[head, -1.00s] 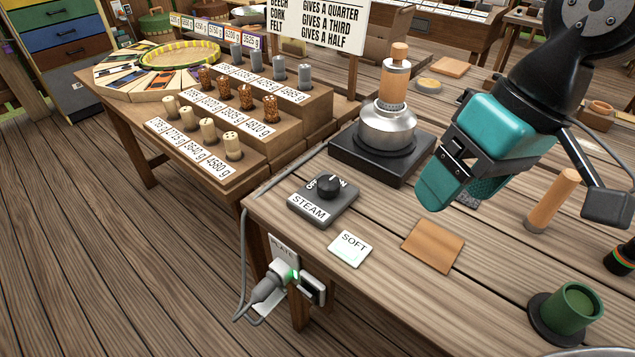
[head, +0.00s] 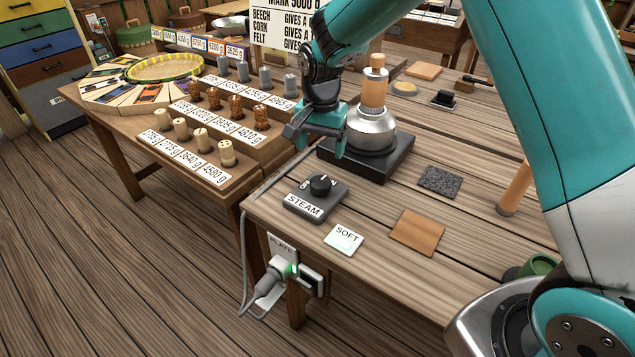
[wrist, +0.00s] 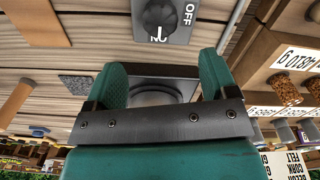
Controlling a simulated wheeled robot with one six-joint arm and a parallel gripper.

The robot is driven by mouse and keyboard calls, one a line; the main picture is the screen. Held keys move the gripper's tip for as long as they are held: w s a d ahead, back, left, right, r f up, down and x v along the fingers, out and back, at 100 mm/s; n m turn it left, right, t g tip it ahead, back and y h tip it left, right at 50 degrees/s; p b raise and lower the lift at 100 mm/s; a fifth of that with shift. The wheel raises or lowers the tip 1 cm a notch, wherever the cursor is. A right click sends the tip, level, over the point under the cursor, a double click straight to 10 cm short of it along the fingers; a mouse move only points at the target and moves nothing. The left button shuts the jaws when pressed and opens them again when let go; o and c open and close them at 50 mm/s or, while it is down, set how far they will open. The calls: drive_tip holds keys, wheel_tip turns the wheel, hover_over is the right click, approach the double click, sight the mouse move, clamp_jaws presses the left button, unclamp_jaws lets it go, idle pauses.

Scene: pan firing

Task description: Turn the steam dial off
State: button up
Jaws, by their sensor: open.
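The steam dial is a dark grey box labelled STEAM (head: 308,204) with a round black knob (head: 320,185) on top, at the near left of the bench. The knob also shows at the top of the wrist view (wrist: 158,14), with OFF to its right and ON below it, partly covered. My gripper (head: 318,142) is open and empty, above and behind the dial, in front of the kettle-like metal pot. Its two teal fingers also show apart in the wrist view (wrist: 162,75).
The metal pot (head: 371,130) stands on a black plate (head: 390,166) just behind the dial. A SOFT card (head: 344,239), a brown square (head: 417,232) and a dark grey square (head: 440,181) lie to the right. A stepped rack of labelled weights (head: 240,150) stands at left.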

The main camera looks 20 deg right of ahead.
sight(320, 181)
wheel_tip(320, 181, down, 12)
drive_tip(key=shift+r+p, duration=0.15)
drive_tip(key=shift+p, duration=0.55)
drive_tip(key=c, duration=0.9)
